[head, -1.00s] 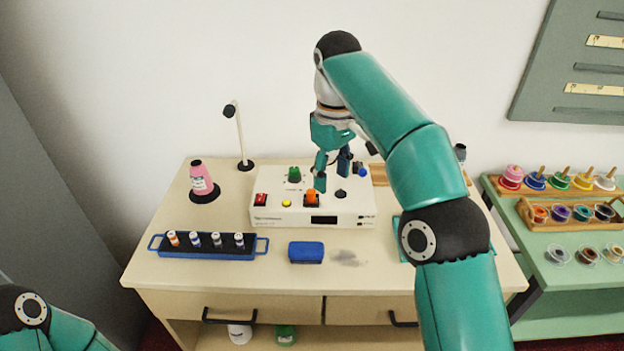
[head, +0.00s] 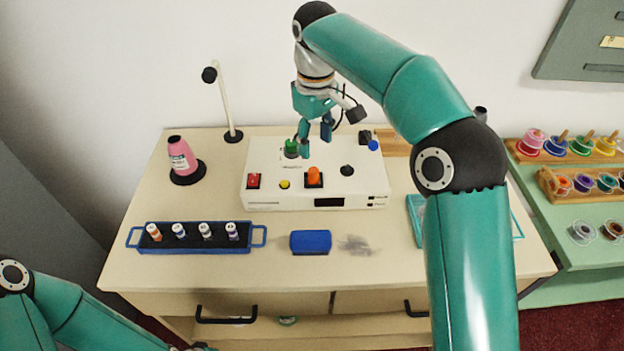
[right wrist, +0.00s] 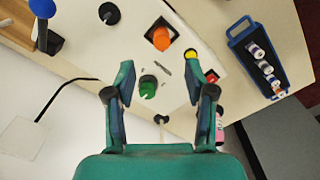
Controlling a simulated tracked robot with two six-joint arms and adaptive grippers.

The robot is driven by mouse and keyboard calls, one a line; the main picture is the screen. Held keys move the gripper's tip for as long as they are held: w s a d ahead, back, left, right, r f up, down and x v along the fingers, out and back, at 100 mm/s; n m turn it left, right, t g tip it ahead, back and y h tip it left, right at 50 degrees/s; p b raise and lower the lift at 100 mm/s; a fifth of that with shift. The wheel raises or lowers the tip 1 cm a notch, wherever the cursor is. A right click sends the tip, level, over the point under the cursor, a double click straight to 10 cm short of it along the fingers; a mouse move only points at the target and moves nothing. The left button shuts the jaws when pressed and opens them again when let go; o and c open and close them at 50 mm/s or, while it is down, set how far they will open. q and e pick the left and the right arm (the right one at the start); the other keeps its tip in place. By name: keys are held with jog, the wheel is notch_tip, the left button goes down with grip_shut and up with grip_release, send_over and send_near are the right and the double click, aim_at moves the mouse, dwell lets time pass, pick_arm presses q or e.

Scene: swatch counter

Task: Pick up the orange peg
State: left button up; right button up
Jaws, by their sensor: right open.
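The orange peg (head: 314,175) stands in a dark square seat on the white control box (head: 262,197). It also shows in the right wrist view (right wrist: 161,42), beyond the fingertips. My right gripper (head: 316,145) is open and empty above the back of the box, behind the orange peg in the head view. In the right wrist view its open fingers (right wrist: 159,72) frame the green knob (right wrist: 147,88), with the orange peg apart from them. My left arm enters at the lower left of the head view, but its gripper is not clearly seen.
Beside the orange peg are a red switch (head: 253,181), a yellow button (head: 285,184) and a black knob (head: 347,170). In front lie a blue tray of vials (head: 258,237) and a blue block (head: 310,241). A pink bottle (head: 181,155) and a lamp (head: 226,105) stand left.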

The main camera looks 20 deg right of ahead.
aim_at(314, 170)
jog(key=shift+a+f, duration=0.1)
jog(key=shift+f, duration=4.3)
jog(key=c, duration=0.9)
